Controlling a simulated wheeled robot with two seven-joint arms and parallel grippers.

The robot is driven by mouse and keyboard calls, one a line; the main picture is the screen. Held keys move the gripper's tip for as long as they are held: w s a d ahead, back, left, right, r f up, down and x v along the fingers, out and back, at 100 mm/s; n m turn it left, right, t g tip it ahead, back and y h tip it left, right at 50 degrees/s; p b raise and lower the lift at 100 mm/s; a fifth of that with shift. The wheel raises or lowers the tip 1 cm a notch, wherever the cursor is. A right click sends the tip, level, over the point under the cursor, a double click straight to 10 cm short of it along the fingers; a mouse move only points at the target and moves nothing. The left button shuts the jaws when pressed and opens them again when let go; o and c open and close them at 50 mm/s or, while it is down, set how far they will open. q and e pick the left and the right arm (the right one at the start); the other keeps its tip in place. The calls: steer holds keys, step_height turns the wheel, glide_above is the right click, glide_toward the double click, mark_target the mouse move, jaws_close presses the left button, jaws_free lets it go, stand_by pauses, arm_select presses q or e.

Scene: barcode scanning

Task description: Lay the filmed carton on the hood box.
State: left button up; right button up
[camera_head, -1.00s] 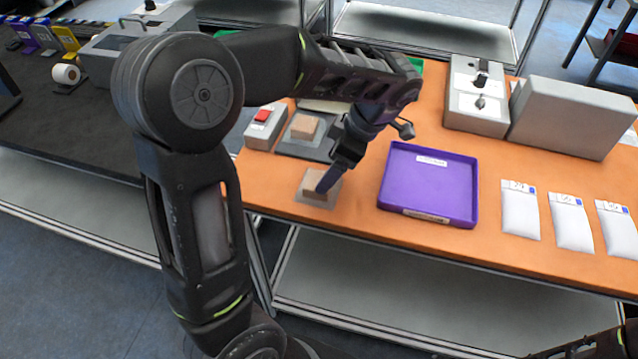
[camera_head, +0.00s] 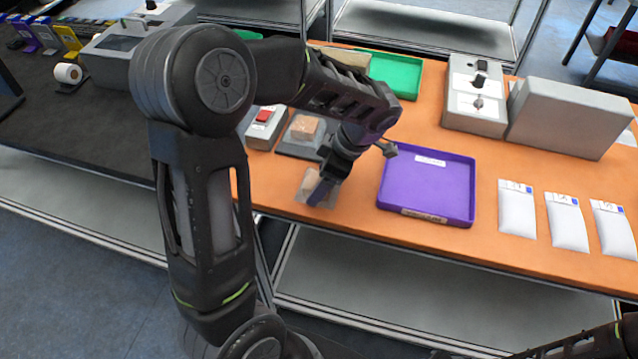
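A small tan carton with pale, see-through film around it (camera_head: 308,185) is at the front left edge of the orange table. My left gripper (camera_head: 321,190) points down at its right side and covers part of it. The finger gap is hidden, so its grip cannot be told. The carton looks tilted, and whether it touches the table is unclear. A large plain grey box (camera_head: 570,118) stands at the back right and may be the hood box; no label shows. Only a dark part of my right arm shows at the bottom right; its gripper is out of view.
A purple tray (camera_head: 455,212) lies right of the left gripper. Another tan block (camera_head: 306,127) sits on a dark plate beside a red-button box (camera_head: 262,122). A green tray (camera_head: 415,85), a grey switch box (camera_head: 475,115) and white packets (camera_head: 516,215) are also on the table.

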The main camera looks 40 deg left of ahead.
arm_select(q)
steer(key=c, duration=1.7)
step_height(320, 180, up, 10)
steer(key=shift+b, duration=0.3)
